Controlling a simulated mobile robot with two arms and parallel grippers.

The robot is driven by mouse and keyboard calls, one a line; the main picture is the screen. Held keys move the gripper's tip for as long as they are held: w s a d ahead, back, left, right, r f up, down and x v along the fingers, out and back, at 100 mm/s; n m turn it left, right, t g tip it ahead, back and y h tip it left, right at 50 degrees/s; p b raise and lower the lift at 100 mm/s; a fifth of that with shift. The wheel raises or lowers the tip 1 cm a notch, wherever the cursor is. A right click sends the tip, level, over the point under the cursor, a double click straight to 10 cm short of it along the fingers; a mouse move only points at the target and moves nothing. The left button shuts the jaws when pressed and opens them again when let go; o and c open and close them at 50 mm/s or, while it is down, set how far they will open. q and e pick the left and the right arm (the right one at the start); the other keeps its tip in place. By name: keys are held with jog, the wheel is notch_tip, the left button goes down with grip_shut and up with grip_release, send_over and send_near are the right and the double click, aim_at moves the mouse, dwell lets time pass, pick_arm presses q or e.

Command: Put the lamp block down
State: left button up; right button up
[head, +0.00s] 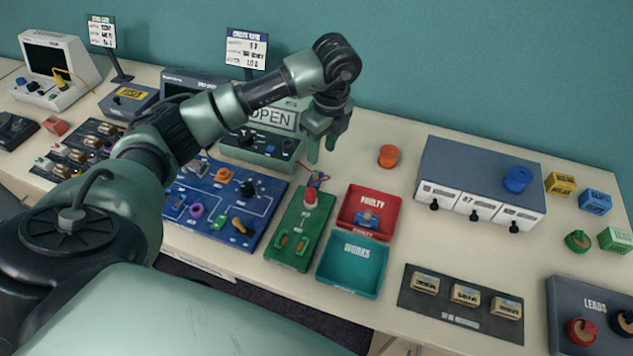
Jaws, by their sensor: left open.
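A small blue block (368,219) with an orange part on top sits in the red tray (383,197) marked FAULTY. It may be the lamp block; I cannot tell for sure. A red lamp dome (311,196) stands on the green test board (285,265), with red and blue bits behind it. My left gripper (322,148) is open, fingers pointing down, with nothing visible between them. It is above the far end of the green board, apart from the red tray. My right gripper is not in view.
The teal tray (353,291) marked WORKS looks empty. A blue circuit board (214,183) lies left of the green board, an OPEN sign box (262,150) behind. A grey box (480,160) and a dark rack (463,325) stand right. Table is clear around the orange knob (388,156).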

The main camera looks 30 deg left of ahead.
aim_at(316, 170)
pick_arm(q)
jog(key=f+p, duration=0.1)
jog(key=f, duration=0.1)
jog(key=a+f+p, duration=0.1)
jog(key=f, duration=0.1)
jog(key=f+p, duration=0.1)
jog(key=f, duration=0.2)
jog(key=shift+s+a, duration=0.1)
jog(key=shift+a, duration=0.2)
jog(key=shift+f, duration=0.5)
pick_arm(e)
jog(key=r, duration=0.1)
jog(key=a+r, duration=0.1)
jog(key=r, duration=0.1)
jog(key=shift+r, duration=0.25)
pick_arm(q)
grip_shut()
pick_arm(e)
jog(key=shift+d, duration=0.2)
